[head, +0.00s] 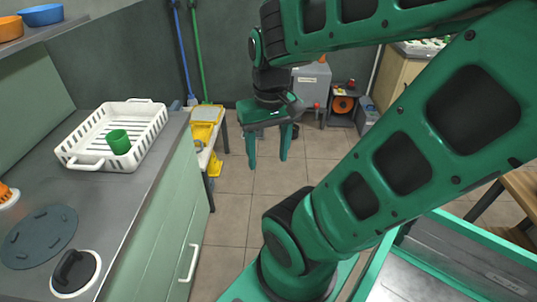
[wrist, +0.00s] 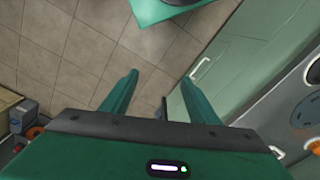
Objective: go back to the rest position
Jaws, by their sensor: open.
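My gripper (head: 268,160) is open and empty. It hangs in mid-air with its fingers pointing down, over the tiled floor to the right of the counter. In the wrist view the two green fingers (wrist: 160,95) are spread apart with floor tiles and part of the cabinet front behind them. My green arm crosses the right half of the head view and hides part of the room behind it.
A grey counter (head: 135,205) on the left carries a white basket (head: 78,140) with a green cup (head: 119,142) in it. A yellow bucket (head: 205,128), a broom and a grey cabinet (head: 312,84) stand behind. The floor (head: 229,215) beneath my gripper is clear.

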